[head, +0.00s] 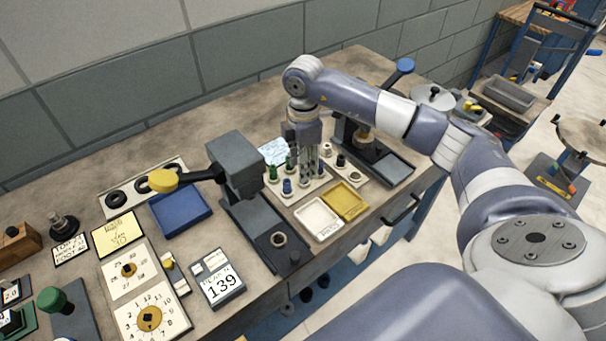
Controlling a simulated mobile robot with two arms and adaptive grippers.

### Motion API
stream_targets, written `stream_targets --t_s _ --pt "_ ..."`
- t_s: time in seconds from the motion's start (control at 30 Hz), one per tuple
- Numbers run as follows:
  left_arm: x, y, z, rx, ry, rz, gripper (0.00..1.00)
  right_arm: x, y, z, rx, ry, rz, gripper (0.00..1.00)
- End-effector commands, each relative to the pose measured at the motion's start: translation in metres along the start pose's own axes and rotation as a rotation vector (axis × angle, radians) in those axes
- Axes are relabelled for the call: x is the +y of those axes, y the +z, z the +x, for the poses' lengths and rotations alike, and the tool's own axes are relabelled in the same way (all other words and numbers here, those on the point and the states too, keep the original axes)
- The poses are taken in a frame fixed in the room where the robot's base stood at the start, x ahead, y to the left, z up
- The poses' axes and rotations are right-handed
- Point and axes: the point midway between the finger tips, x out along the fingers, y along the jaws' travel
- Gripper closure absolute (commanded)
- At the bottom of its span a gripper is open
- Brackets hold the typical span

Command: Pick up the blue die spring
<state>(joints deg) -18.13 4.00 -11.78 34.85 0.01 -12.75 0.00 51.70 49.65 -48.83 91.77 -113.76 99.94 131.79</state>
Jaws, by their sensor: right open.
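The blue die spring (287,187) appears as a small upright blue piece on a pale board on the workbench, in front of green pieces (272,174). My right gripper (309,178) points down over the same board, just to the right of the blue spring. Its fingers are open and look apart from the spring. They partly hide the pieces behind them. My left gripper is not in view.
A grey press with a yellow-knobbed lever (163,181) stands left of the board, and another press with a blue knob (405,65) stands right. A white tray (318,216) and a yellow tray (347,203) lie in front. A blue tray (180,211) lies farther left.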

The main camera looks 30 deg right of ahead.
Motion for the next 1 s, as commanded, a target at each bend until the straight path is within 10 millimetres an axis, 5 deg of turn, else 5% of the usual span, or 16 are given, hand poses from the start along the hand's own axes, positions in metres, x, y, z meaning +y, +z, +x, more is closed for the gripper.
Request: stream_targets --t_s 0.23,0.47,0.67,1.0 --pt "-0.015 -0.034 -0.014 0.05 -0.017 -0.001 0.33 0.002 0.002 0.03 0.0 -0.003 0.001 0.6" --pt "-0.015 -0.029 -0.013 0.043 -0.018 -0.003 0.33 0.002 0.002 0.033 0.0 -0.001 0.0 0.6" --pt "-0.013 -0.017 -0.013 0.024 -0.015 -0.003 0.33 0.002 0.002 0.033 0.0 -0.001 0.0 0.98" --pt "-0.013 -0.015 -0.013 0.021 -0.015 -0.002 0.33 0.002 0.002 0.033 0.0 -0.001 0.0 1.0"
